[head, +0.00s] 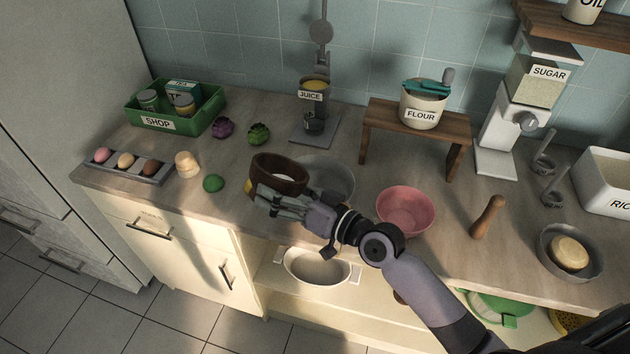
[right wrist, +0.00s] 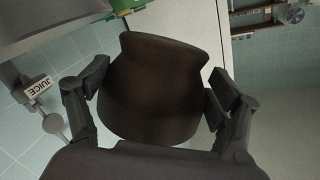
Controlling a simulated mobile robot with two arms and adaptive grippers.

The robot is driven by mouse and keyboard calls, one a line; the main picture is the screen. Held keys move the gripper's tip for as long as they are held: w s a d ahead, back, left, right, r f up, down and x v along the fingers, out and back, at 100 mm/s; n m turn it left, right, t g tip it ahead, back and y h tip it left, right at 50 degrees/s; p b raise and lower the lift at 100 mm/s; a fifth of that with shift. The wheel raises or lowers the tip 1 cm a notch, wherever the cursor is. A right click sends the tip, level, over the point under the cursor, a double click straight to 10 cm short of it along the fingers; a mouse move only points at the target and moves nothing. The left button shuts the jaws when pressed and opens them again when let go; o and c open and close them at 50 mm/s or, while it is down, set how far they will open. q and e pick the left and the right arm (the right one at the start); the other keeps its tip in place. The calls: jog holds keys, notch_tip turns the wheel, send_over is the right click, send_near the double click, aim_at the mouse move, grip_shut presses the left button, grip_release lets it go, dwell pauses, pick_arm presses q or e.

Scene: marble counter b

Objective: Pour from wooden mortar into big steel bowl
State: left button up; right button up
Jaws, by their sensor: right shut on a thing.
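The dark brown wooden mortar (head: 283,165) is held above the counter, just left of the big steel bowl and partly in front of it. In the right wrist view the mortar (right wrist: 155,90) fills the middle, between the two fingers. My right gripper (head: 272,203) is shut on the mortar; it also shows in the right wrist view (right wrist: 155,98). A pale patch shows inside the mortar's rim, but I cannot tell what it is. The big steel bowl (head: 338,178) stands on the counter, its left and front parts hidden by the mortar and gripper. My left gripper is not in view.
A pink bowl (head: 405,209) stands right of the steel bowl. A juice dispenser (head: 313,97) and a wooden stand (head: 377,121) are behind.

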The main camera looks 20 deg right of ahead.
aim_at(304, 174)
jog(key=shift+w+d+r+m, duration=0.2)
jog(key=shift+d+r+m, duration=0.2)
jog(key=shift+w+d+f+m+t+b, duration=0.1)
jog(key=shift+d+f+m+t+b, duration=0.2)
jog(key=shift+m+b, duration=0.55)
dwell(0.6)
jog(key=shift+f+m+y, duration=0.2)
jog(key=shift+m+y, duration=0.1)
jog(key=shift+m, duration=0.55)
jog(key=shift+w+d+r+m+t+p, duration=0.15)
jog(key=shift+d+r+m+t+p, duration=0.1)
jog(key=shift+r+m+p, duration=0.5)
jog(key=shift+w+d+r+m+t+p, duration=0.15)
jog(key=shift+r+m+t+p, duration=0.15)
jog(key=shift+m, duration=0.75)
dwell(0.7)
jog(key=shift+d+f, duration=0.2)
jog(key=shift+d, duration=0.05)
jog(key=shift+w+d+f+m, duration=0.25)
jog(key=shift+w+d+m, duration=0.15)
jog(key=shift+d+m, duration=0.4)
jog(key=shift+w+d+r+m+t, duration=0.2)
jog(key=shift+r+m, duration=0.1)
jog(key=shift+m, duration=0.5)
jog(key=shift+w+d+r+m+t, duration=0.15)
jog(key=shift+d+r+m, duration=0.1)
jog(key=shift+m, duration=0.55)
